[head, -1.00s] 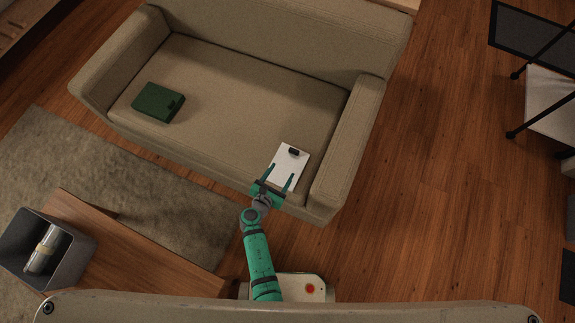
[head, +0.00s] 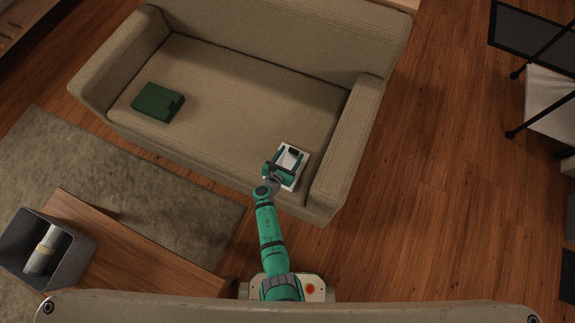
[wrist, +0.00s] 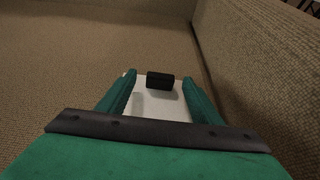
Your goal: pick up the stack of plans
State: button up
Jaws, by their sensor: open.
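The stack of plans, a flat white stack of sheets (head: 287,161) with a black clip (head: 294,151) near its far end, lies on the right part of the sofa seat. It also shows in the wrist view (wrist: 160,106), with the black clip (wrist: 160,81) between the fingertips. My gripper (head: 289,155) is open and over the stack, its two green fingers pointing toward the clip end, one along each side. The near part of the stack is hidden by the gripper. I cannot tell whether the fingers touch the sheets.
The beige sofa (head: 240,85) has its right armrest (head: 350,150) close beside the stack. A dark green folded item (head: 158,102) lies at the seat's left. A wooden table (head: 150,250) with a grey bin (head: 75,262) holding a roll stands lower left.

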jog(key=shift+w+d+f, duration=0.25)
jog(key=shift+w+d, duration=0.05)
jog(key=shift+w, duration=0.2)
jog(key=c, duration=1.2)
jog(key=shift+w, duration=0.1)
jog(key=shift+c, duration=0.2)
jog(key=shift+r, duration=0.1)
